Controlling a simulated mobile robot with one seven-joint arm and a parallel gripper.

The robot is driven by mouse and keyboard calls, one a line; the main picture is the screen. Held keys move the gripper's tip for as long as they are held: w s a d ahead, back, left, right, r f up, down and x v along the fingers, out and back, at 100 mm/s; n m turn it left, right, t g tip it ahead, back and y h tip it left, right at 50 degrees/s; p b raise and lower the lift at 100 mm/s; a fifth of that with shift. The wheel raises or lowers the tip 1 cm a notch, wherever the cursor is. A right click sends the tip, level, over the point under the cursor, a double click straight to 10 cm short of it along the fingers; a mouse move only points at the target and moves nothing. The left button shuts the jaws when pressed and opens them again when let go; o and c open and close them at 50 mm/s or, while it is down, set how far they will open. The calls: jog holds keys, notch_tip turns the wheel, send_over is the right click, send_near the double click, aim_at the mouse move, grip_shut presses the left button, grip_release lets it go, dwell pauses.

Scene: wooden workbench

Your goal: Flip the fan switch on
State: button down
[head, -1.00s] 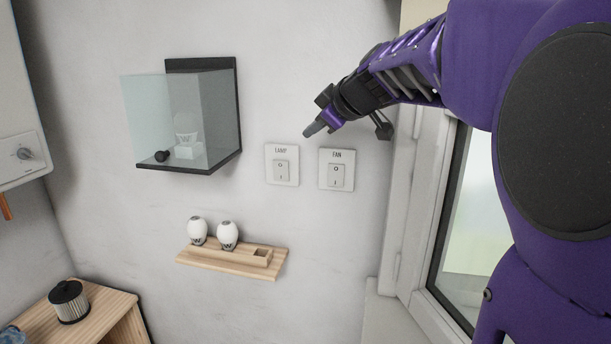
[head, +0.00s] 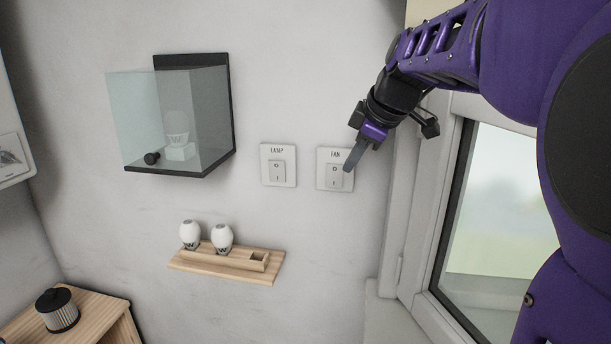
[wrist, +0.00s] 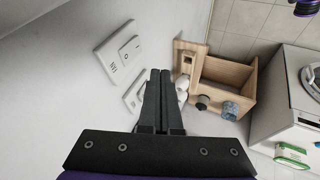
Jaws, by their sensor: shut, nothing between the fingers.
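The fan switch (head: 333,180) is a white wall plate with a rocker marked O above and I below, labelled FAN. My gripper (head: 349,167) is shut and empty, its fingertips pointing down and left in front of the plate's right part. I cannot tell whether the tips touch it. In the wrist view the shut fingers (wrist: 160,75) reach along the wall. The nearer plate, apparently the fan switch (wrist: 119,53), is left of them, its rocker in clear view. Another plate is partly hidden by the fingers.
The lamp switch (head: 278,165) is just left of the fan switch. A glass-fronted box (head: 165,125) with a bulb hangs further left. A wooden shelf (head: 230,266) with two white bulbs is below. The window frame (head: 420,230) stands close on the right.

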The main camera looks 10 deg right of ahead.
aim_at(337, 180)
jog(key=x, duration=0.3)
jog(key=w+d+x, duration=0.1)
jog(key=x, duration=0.3)
jog(key=w+r+x, duration=0.1)
jog(key=x, duration=0.3)
jog(key=shift+w+d+f+p, duration=0.15)
jog(key=shift+p, duration=0.15)
jog(key=shift+w+d+f, duration=0.1)
jog(key=shift+w+d, duration=0.05)
jog(key=shift+w, duration=0.25)
jog(key=shift+f, duration=0.15)
jog(key=shift+w+f+b, duration=0.2)
jog(key=shift+f+b, duration=0.05)
jog(key=shift+b, duration=1)
jog(key=shift+r+p, duration=0.35)
jog(key=shift+r, duration=0.1)
